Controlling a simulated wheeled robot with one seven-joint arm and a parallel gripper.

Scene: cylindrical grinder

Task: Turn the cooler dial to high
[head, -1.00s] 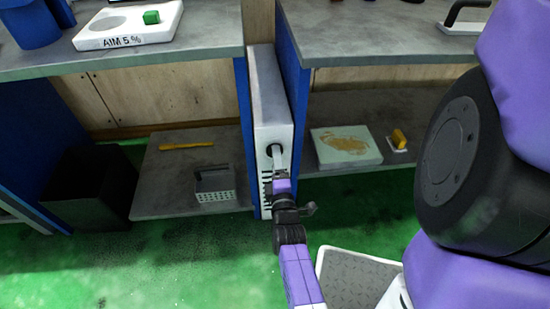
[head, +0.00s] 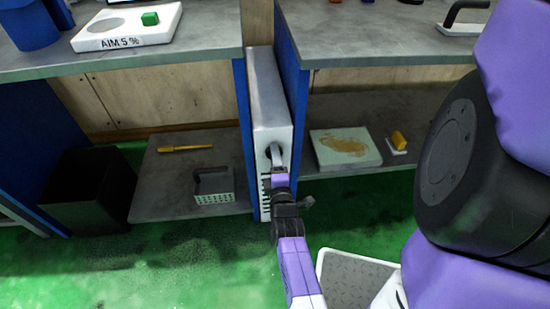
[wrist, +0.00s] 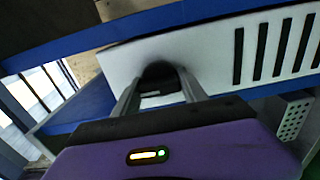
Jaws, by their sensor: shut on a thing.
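The cooler is a narrow white box (head: 272,95) standing between two blue bench panels, with dark vent slots low on its front. Its round black dial (wrist: 158,78) shows in the wrist view between my fingers. In the head view the dial is mostly hidden by my gripper (head: 277,157). My gripper (wrist: 158,88) is shut on the dial, one finger on each side of it, close to the white front. The dial's setting marks cannot be made out.
Blue panels (head: 295,95) stand close on both sides of the cooler. Low shelves hold a grey perforated box (head: 214,198), a yellow tool (head: 185,148) and a pale slab (head: 345,147). A black bin (head: 88,190) stands at left. The green floor (head: 170,265) in front is clear.

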